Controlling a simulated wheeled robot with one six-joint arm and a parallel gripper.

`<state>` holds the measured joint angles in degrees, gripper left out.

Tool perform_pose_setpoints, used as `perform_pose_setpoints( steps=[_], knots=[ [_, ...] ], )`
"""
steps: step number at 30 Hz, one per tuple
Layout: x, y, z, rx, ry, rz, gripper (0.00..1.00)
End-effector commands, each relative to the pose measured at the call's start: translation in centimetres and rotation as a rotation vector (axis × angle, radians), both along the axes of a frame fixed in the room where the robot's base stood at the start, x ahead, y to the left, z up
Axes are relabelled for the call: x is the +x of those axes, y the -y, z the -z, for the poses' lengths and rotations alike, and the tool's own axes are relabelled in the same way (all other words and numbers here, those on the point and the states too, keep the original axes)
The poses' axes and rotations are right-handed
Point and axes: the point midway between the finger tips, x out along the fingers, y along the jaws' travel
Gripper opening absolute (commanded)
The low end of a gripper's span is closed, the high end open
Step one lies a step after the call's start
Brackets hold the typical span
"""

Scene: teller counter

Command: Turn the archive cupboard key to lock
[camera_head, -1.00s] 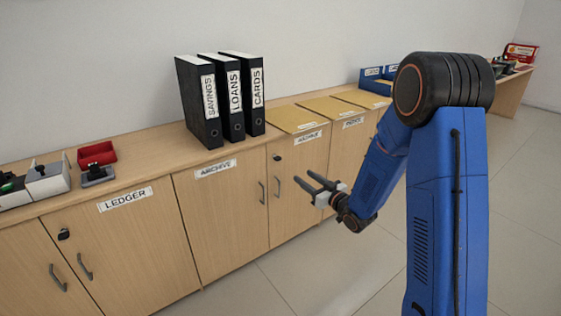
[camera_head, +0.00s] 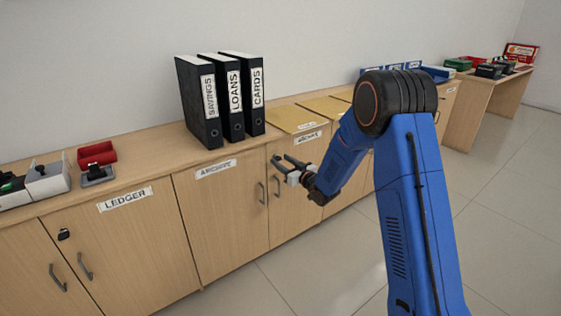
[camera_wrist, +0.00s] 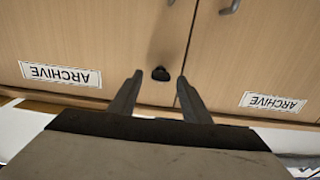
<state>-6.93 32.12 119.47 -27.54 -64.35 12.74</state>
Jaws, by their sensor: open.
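The archive cupboard (camera_head: 220,225) has two wooden doors with ARCHIVE labels. In the wrist view the labels (camera_wrist: 60,74) appear upside down. The small black key (camera_wrist: 161,74) sits on a door near its upper edge, close to the seam between the doors. My gripper (camera_wrist: 160,78) is open, with one finger on each side of the key in the wrist picture. I cannot tell whether either finger touches it. In the head view my gripper (camera_head: 281,159) is at the upper part of the right archive door, and its fingers cover the key.
Door handles (camera_head: 262,192) stand out below the key. Black binders (camera_head: 232,105) and yellow folders (camera_head: 293,119) rest on the counter above. The ledger cupboard (camera_head: 130,245) is at the left with its own black key (camera_head: 64,234). The floor in front is clear.

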Motion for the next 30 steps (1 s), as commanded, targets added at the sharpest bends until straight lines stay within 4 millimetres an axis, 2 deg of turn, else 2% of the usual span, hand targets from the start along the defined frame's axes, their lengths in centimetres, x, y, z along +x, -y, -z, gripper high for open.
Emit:
perform_pose_setpoints(
  steps=[6,14,15,20,30],
  knots=[
    [1.16,-0.8,-0.02,0.001,0.001,-0.001,0.44],
    [1.28,-0.84,-0.04,0.001,0.001,-0.001,0.44],
    [1.27,-0.84,-0.03,0.001,0.001,-0.001,0.41],
    [1.27,-0.82,-0.03,0.001,0.001,-0.001,0.03],
    [1.25,-0.84,-0.01,-0.027,0.017,-0.001,0.03]
  ],
)
